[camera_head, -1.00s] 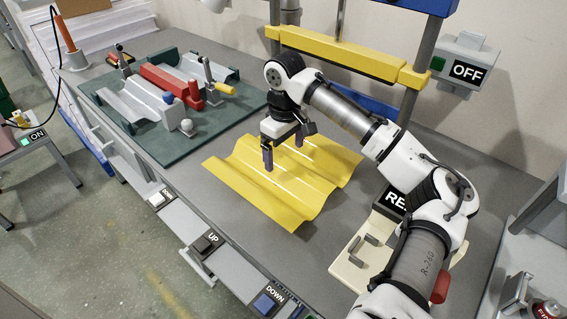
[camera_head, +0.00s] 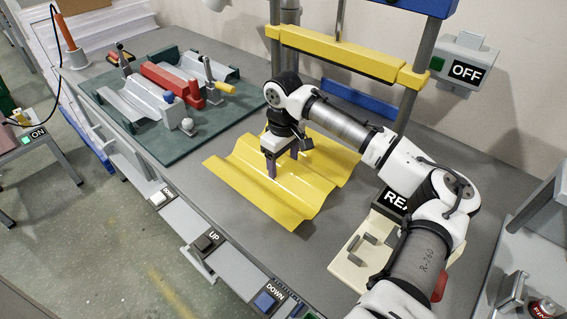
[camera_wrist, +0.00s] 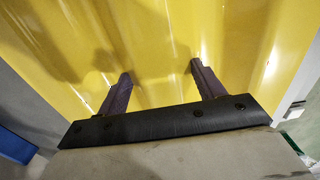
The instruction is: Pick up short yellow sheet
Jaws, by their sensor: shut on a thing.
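The short yellow sheet (camera_head: 250,182) is corrugated and lies on the grey bench in the head view. My gripper (camera_head: 282,168) is over the middle of the sheet, pointing down, its fingers at a ridge. In the wrist view the yellow sheet (camera_wrist: 150,40) fills most of the picture, and the fingers of my gripper (camera_wrist: 160,82) stand apart against it with a raised fold between them. My gripper is shut on the sheet. The exact contact at the fingertips is hard to see.
A green board (camera_head: 130,140) with grey corrugated pieces and a red clamp block (camera_head: 172,85) is at the back left. A yellow crossbar (camera_head: 345,55) on posts stands behind the sheet. A cream fixture (camera_head: 352,262) is at the right. Buttons line the bench's front edge.

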